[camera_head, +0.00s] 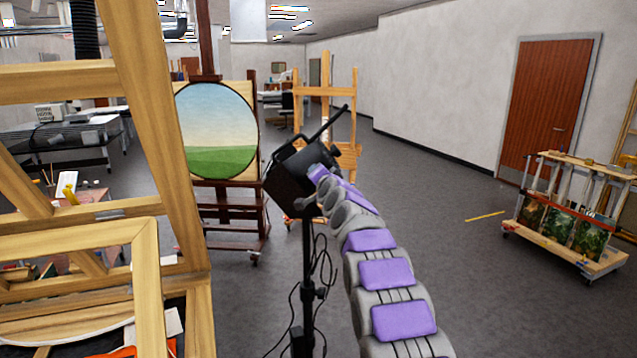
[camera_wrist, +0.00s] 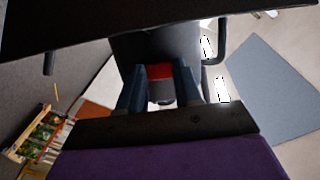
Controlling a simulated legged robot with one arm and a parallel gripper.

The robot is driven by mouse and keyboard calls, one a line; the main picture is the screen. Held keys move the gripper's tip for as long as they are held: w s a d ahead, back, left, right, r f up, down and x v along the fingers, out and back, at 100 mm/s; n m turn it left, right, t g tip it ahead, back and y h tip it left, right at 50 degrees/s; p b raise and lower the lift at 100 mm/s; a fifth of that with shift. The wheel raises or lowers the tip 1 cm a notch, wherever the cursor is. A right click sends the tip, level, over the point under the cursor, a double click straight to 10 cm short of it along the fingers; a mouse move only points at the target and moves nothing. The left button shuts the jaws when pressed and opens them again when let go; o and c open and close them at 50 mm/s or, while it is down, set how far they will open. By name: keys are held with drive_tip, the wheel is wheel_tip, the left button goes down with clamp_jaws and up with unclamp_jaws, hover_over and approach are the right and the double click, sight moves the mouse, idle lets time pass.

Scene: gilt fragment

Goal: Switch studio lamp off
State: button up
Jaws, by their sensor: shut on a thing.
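The studio lamp (camera_head: 294,176) is a black box-shaped head on a dark stand (camera_head: 307,270), in the middle of the head view. My arm reaches up to its back, and my gripper is hidden there behind my arm and the lamp. In the wrist view the dark lamp housing (camera_wrist: 140,45) fills the top middle. My gripper (camera_wrist: 160,88) shows two dark blue fingers against the lamp's back, on either side of a red switch (camera_wrist: 159,71). The fingers are shut on the switch. Whether the lamp is lit cannot be seen from behind.
A wooden easel frame (camera_head: 160,130) stands close on the left. A round landscape painting (camera_head: 217,130) on a dark easel is behind the lamp. Black cables (camera_head: 325,270) hang by the stand. A painting cart (camera_head: 570,225) stands at right, with clear floor (camera_head: 450,270) before it.

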drive_tip(key=shift+a+f, duration=0.1)
drive_tip(key=shift+f, duration=0.4)
drive_tip(key=o, duration=0.6)
drive_tip(key=shift+o, duration=1.3)
drive_tip(key=shift+w, duration=0.2)
drive_tip(key=shift+o, duration=0.8)
drive_tip(key=shift+r, duration=0.25)
drive_tip(key=shift+s, duration=0.1)
drive_tip(key=b+v, duration=0.9)
drive_tip(key=v, duration=0.8)
drive_tip(key=shift+b, duration=0.4)
